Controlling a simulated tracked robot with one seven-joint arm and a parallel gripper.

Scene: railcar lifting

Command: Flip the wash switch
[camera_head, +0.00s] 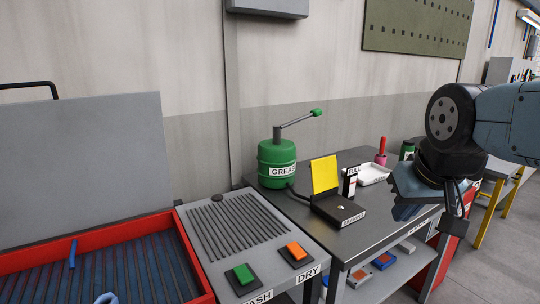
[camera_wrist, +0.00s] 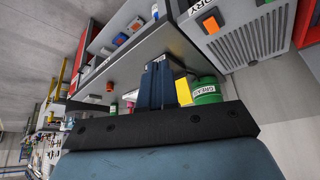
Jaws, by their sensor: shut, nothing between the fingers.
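The wash switch (camera_head: 243,274) is a green rocker on a dark base, near the front of a grey ribbed panel (camera_head: 215,232). Its label is partly cut off at the bottom edge in the head view. An orange dry switch (camera_head: 297,252) sits to its right and also shows in the wrist view (camera_wrist: 210,24). The green switch does not show in the wrist view.
A red-framed washing bin (camera_head: 120,233) with a raised grey lid (camera_head: 85,155) stands left of the panel. The dark workbench (camera_head: 318,226) to the right holds a green grease pump (camera_head: 277,162), a yellow-flapped device (camera_head: 325,174) and a white tray (camera_head: 373,174).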

